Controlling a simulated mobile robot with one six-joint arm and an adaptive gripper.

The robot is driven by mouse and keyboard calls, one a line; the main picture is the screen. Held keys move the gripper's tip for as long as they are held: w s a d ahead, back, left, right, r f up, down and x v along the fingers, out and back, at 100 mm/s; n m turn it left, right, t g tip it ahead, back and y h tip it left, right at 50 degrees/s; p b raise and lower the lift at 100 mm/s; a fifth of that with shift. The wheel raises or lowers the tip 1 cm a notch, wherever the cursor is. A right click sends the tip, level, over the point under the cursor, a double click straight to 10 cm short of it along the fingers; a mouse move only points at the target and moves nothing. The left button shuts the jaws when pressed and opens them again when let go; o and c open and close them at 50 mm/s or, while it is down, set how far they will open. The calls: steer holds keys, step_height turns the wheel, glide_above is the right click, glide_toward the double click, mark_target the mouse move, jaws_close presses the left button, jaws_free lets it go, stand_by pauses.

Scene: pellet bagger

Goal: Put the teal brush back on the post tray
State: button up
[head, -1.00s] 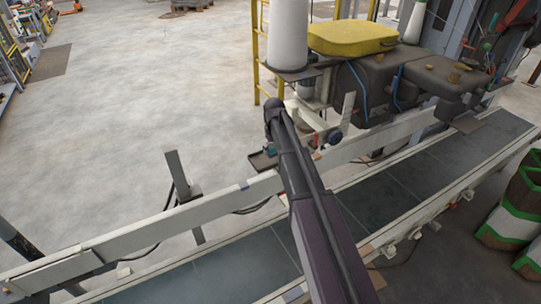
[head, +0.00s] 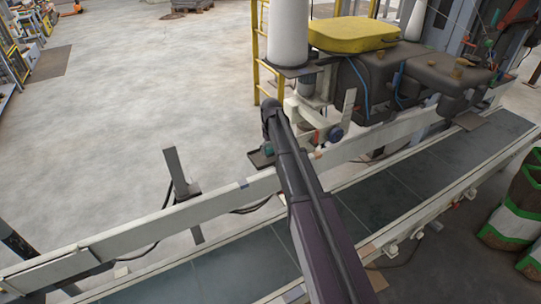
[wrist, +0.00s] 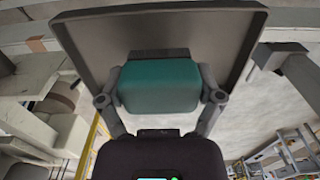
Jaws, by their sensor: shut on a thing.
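The teal brush (wrist: 158,86) with its dark bristle strip is held between the two fingers of my gripper (wrist: 161,76) in the wrist view. The dark grey post tray (wrist: 222,30) with a raised rim fills the view behind the brush. Whether the brush touches the tray or hangs just above it, I cannot tell. In the head view, the tray (head: 259,160) shows as a small dark plate beside the conveyor rail. A bit of the teal brush (head: 268,151) shows over it. My arm hides most of the gripper there.
The conveyor (head: 375,205) with its pale side rails runs below my arm. Dark machine housings and a yellow cover (head: 352,35) stand behind to the right, next to a white cone (head: 288,35). A dark upright post (head: 176,172) stands left of the tray. Open floor lies at left.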

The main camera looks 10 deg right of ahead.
steer(key=shift+f, duration=0.5)
steer(key=shift+f+b, duration=0.2)
steer(key=shift+b, duration=0.2)
steer(key=o, duration=0.8)
steer(key=shift+c, duration=0.2)
steer(key=shift+r, duration=0.2)
step_height(320, 180, up, 12)
steer(key=p, duration=1.2)
steer(key=s+m, duration=0.3)
steer(key=s, duration=2.6)
steer(key=shift+m, duration=0.3)
